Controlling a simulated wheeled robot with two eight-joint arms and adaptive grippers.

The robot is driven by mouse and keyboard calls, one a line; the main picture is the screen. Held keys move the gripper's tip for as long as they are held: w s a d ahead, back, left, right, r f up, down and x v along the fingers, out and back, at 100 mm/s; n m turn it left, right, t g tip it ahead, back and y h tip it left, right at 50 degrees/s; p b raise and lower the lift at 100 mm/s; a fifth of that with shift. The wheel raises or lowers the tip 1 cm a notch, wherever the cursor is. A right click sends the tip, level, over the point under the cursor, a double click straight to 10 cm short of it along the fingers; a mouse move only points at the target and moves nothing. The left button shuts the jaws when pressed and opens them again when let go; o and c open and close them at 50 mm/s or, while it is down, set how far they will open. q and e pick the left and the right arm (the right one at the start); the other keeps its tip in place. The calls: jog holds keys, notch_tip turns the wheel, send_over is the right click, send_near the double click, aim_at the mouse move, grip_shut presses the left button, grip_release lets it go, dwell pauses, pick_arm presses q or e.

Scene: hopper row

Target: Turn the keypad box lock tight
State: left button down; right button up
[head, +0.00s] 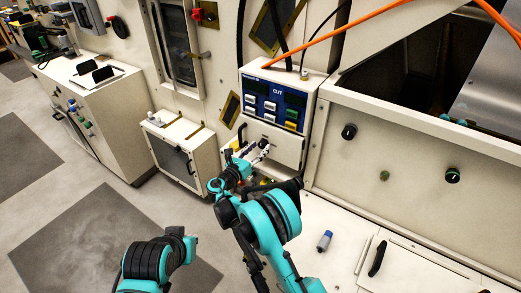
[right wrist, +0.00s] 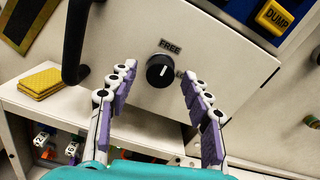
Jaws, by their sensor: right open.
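The keypad box (head: 262,90) has a blue front panel with keys and the word CUT in the head view. Below the panel is its pale door. In the right wrist view, the round black lock knob (right wrist: 160,70) sits on this door (right wrist: 215,50). FREE is printed above the knob, and a partly hidden label starting LO is at its right. My right gripper (right wrist: 159,74) is open, with one finger on each side of the knob in the picture. I see no clear contact. It also shows in front of the door in the head view (head: 257,149). My left gripper is not visible.
A black bar handle (right wrist: 76,38) stands out left of the knob. A yellow pad (right wrist: 40,82) lies on a ledge below. A yellow DUMP key (right wrist: 275,17) is at upper right.

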jog(key=shift+w+d, duration=0.35)
jog(key=shift+w, duration=0.2)
grip_shut()
